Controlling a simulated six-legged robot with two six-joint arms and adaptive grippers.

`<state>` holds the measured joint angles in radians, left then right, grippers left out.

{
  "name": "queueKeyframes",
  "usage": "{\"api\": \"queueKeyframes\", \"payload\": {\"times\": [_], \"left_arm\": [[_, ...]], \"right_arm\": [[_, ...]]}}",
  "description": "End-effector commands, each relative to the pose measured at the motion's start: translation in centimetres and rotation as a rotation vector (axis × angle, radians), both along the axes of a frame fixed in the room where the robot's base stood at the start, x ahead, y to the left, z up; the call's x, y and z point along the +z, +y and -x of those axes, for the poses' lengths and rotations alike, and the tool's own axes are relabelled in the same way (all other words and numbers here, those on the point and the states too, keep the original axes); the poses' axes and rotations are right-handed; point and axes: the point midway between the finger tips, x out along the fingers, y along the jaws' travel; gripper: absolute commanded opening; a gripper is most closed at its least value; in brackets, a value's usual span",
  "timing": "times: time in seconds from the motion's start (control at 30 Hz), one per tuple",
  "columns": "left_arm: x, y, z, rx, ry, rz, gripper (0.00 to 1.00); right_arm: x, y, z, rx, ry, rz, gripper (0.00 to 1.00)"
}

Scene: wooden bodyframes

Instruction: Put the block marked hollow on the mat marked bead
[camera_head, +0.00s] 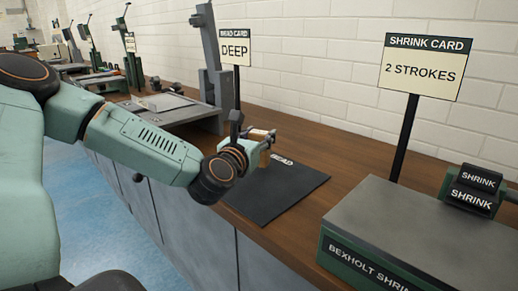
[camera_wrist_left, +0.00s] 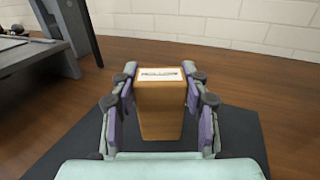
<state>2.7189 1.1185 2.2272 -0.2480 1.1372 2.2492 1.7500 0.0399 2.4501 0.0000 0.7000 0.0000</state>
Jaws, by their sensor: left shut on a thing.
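The mat marked bead (camera_head: 285,195) is a dark sheet on the wooden bench, with white lettering at its far edge. It also shows in the left wrist view (camera_wrist_left: 245,135) around and behind the block. An orange-brown block (camera_wrist_left: 160,112) with a white label on top stands upright between the fingers of my left gripper (camera_wrist_left: 160,100). The label's word is too blurred to read surely. In the head view my left gripper (camera_head: 262,140) is shut on this block (camera_head: 265,158), over the far left part of the mat. I cannot tell whether its base touches the mat. My right gripper is out of view.
A grey-topped machine with shrink labels (camera_head: 400,230) stands right of the mat, with a shrink card (camera_head: 427,67) on a post behind it. A grey press (camera_head: 213,85) and a bead card (camera_head: 236,46) stand behind the mat to the left. A brick wall bounds the bench.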

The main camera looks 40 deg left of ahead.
Motion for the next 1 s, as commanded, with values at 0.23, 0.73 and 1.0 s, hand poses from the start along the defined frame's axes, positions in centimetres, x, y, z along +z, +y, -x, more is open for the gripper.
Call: {"api": "queueKeyframes", "payload": {"times": [0.23,0.73,1.0], "left_arm": [[-2.1,0.1,-0.2,0.000,0.001,-0.002,0.12],[-2.3,0.1,-0.3,0.000,0.001,-0.001,0.63],[-2.3,0.1,-0.3,0.000,0.001,-0.001,0.69]], "right_arm": [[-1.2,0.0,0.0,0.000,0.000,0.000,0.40],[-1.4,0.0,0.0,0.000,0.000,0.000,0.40],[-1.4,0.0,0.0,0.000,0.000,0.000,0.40]]}}
